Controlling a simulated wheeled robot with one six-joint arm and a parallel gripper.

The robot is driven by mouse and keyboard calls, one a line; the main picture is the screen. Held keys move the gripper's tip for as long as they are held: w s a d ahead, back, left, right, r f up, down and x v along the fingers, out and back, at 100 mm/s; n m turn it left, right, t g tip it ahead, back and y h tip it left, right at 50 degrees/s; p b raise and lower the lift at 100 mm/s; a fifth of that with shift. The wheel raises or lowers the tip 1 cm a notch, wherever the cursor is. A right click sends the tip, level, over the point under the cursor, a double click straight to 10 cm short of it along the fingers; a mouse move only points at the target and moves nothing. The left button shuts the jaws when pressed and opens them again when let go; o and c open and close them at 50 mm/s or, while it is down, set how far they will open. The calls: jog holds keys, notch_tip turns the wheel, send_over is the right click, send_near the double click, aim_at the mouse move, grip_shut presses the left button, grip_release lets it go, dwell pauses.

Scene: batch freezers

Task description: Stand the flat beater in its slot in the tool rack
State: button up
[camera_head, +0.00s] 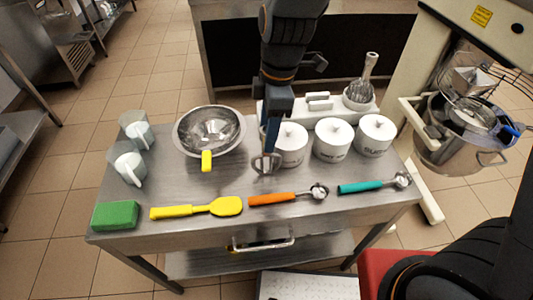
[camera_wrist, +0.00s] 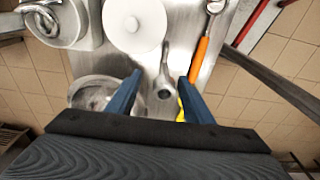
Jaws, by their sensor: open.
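My gripper (camera_head: 268,135) points down over the table, just left of the front-left white canister. Its two blue fingers are open, and they show in the wrist view (camera_wrist: 160,92). A grey metal tool, which looks like the flat beater (camera_wrist: 164,75), is between the fingers with a gap on each side. In the head view the beater (camera_head: 265,163) shows under the fingertips as a small looped metal shape, partly hidden. I cannot tell whether it stands or lies. The white tool rack (camera_head: 335,110) is at the back of the table, partly behind the canisters. A whisk (camera_head: 366,72) stands at its right end.
White canisters (camera_head: 333,140) stand close to the right of my gripper. A metal bowl (camera_head: 209,128) with a yellow-handled tool (camera_head: 206,161) is on the left. An orange scoop (camera_head: 272,198), yellow spatula (camera_head: 197,209), teal scoop (camera_head: 360,187) and green sponge (camera_head: 115,215) line the front edge.

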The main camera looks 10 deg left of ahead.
jog(key=shift+a+f, duration=0.1)
jog(key=shift+f, duration=0.75)
jog(key=f+p, duration=0.1)
jog(key=f, duration=0.1)
jog(key=s+f+p, duration=0.1)
jog(key=f, duration=0.1)
jog(key=shift+a, duration=0.15)
jog(key=shift+f, duration=0.75)
jog(key=shift+w, duration=0.1)
grip_shut()
jog(key=shift+a+r, duration=0.1)
